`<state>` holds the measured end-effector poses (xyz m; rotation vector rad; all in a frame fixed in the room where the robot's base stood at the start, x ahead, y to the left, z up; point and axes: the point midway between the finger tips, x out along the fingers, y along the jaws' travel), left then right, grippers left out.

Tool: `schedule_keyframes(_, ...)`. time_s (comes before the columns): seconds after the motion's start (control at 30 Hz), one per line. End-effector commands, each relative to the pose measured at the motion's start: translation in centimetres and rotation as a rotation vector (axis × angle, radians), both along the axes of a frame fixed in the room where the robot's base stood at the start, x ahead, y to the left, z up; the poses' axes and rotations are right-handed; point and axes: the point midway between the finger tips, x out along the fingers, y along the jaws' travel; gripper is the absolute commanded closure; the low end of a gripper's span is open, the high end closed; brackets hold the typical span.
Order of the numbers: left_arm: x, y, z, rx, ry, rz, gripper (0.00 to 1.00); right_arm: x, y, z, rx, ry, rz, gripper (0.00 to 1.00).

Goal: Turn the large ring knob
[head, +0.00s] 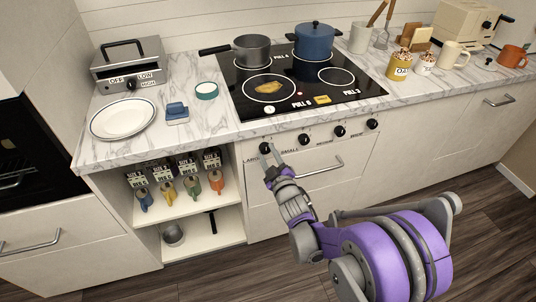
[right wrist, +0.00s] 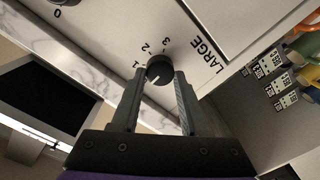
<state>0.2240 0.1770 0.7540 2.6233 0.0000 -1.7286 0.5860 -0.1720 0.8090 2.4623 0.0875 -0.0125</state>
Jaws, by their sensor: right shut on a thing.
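The large ring knob (head: 265,148) is the leftmost black knob on the panel under the stovetop, above the word LARGE. In the right wrist view the round black knob (right wrist: 160,69) sits between my two fingers, with LARGE and the numbers 1, 2 and 3 beside it. A pale pointer mark shows on its face. My right gripper (head: 272,162) reaches it from the front, and its fingers (right wrist: 158,90) are shut on the knob's sides. My left gripper is not in view.
Three more black knobs, including the SMALL one (head: 305,139), run to the right along the panel. A drawer handle (head: 322,167) lies below. The stovetop (head: 350,98) carries a grey pot (head: 252,50) and a blue pot (head: 314,42). An open shelf (head: 225,225) with mugs is at left.

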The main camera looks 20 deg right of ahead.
Motion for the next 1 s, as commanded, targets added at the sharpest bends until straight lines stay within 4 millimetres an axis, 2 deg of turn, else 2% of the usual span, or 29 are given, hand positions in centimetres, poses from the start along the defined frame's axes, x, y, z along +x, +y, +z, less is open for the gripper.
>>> schedule_keyframes(0.43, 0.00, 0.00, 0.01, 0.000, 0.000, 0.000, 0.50, -0.02, 0.04, -0.02, -0.013, -0.001, 0.000, 1.00)
schedule_keyframes(0.47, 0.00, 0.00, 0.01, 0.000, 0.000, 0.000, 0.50, -0.02, 0.04, -0.02, -0.013, -0.001, 0.000, 0.54)
schedule_keyframes(0.6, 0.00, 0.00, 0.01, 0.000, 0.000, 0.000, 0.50, -0.01, 0.03, -0.01, -0.012, -0.001, 0.000, 0.29)
schedule_keyframes(0.63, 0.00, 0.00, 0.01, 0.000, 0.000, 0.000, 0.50, -0.01, 0.03, -0.01, -0.012, -0.001, 0.000, 0.26)
schedule_keyframes(0.9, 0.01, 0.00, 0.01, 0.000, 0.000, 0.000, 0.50, -0.06, 0.00, 0.00, -0.011, -0.001, 0.000, 0.26)
schedule_keyframes(1.0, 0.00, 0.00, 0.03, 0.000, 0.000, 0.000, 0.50, -0.64, -0.05, 0.03, -0.011, -0.001, 0.000, 0.26)
